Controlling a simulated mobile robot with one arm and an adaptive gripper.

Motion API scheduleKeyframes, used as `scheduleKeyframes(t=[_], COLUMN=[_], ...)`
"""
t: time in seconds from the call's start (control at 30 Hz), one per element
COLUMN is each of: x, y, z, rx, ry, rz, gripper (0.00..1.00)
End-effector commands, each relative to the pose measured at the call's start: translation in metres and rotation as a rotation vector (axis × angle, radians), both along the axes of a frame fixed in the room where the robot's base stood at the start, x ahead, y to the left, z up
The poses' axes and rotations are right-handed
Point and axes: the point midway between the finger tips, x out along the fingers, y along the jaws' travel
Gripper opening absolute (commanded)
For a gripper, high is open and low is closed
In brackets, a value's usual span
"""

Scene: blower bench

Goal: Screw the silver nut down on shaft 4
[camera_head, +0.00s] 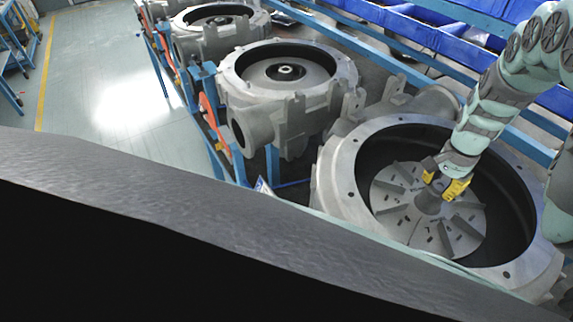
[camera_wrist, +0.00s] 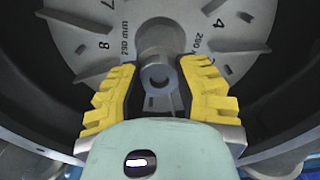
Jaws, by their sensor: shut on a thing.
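My gripper (camera_head: 444,184) has yellow fingers and reaches down into the nearest open blower housing, over the middle of its bladed grey disc (camera_head: 390,190). In the wrist view, my gripper (camera_wrist: 158,78) is shut on the silver nut (camera_wrist: 157,76), a small grey round piece with a hole facing the camera. The nut sits at the disc's centre, in line with the hub (camera_wrist: 158,38). The shaft is mostly hidden by the nut and fingers. I cannot tell how far the nut is down on the thread.
The near housing's wide bolted rim (camera_head: 345,160) surrounds my gripper closely. Further housings (camera_head: 285,70) (camera_head: 215,18) stand in a row at the back left. Blue bins (camera_head: 450,35) line the back right. The floor (camera_head: 110,75) at left is clear.

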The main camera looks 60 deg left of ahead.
Motion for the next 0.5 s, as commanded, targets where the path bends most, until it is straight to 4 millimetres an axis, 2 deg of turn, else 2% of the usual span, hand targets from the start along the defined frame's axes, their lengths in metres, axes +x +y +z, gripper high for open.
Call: scheduleKeyframes(t=[0.5], x=[-0.0001], y=[0.0011], z=[-0.0005], rx=[0.004], ry=[0.0], rz=[-0.667], gripper=[0.0])
